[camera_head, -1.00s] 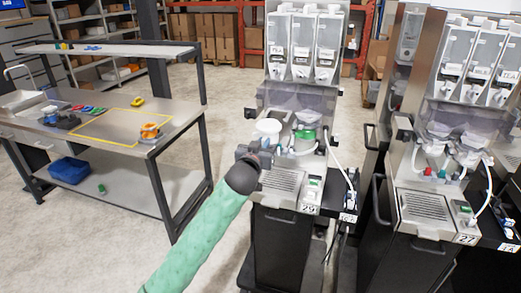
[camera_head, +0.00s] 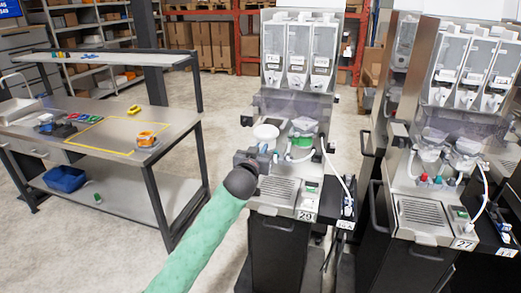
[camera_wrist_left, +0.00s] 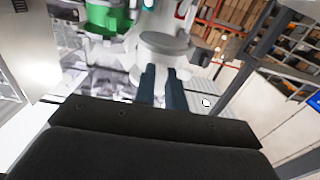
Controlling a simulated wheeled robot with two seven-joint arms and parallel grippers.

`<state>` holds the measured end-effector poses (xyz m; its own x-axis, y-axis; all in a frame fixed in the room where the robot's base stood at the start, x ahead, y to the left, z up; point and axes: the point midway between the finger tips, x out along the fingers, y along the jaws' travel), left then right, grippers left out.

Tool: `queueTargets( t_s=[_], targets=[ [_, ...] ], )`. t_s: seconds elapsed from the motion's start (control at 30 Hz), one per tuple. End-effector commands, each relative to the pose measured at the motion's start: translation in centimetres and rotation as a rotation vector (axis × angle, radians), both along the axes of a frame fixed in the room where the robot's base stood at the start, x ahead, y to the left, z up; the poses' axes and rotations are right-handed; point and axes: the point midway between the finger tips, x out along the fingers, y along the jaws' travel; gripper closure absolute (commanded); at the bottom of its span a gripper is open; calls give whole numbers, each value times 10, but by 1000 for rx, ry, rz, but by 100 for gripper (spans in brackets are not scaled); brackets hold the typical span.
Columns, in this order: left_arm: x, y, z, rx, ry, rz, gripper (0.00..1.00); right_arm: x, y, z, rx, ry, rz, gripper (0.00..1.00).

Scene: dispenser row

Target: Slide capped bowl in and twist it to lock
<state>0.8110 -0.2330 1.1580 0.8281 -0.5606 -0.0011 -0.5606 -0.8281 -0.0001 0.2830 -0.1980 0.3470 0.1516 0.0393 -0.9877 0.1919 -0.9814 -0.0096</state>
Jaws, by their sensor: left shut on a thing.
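The capped bowl (camera_head: 266,132) has a pale round top. It is at the left bowl place of the dispenser marked 29 (camera_head: 283,213), beside a bowl with a green part (camera_head: 301,146). My left gripper (camera_head: 265,154) is shut on it from the front. In the left wrist view, both dark fingers (camera_wrist_left: 163,88) reach up to the bowl's white body (camera_wrist_left: 165,46), and the green part (camera_wrist_left: 108,18) shows at upper left. I cannot tell whether the bowl is fully seated, and the gripper hides its lower front. My right gripper is not in view.
A second dispenser marked 27 (camera_head: 424,212) stands to the right. A white hose (camera_head: 338,170) hangs on the right of dispenser 29. A steel workbench (camera_head: 60,130) with an orange item (camera_head: 146,139) and a blue bin below (camera_head: 65,179) stands at left. Floor between is clear.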

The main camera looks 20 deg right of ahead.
Motion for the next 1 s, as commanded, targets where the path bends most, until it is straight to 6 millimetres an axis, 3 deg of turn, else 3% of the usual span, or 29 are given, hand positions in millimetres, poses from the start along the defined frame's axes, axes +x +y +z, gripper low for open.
queueTargets(
  t_s=[0.23, 0.73, 1.0],
  targets=[
    [3, -2, 0, -1, -1, 0, 100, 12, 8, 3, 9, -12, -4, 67],
    [16, -11, 0, 0, 0, 0, 100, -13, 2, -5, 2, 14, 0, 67],
    [24, -16, 0, -1, -1, 0, 100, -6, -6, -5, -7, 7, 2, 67]
  ],
)
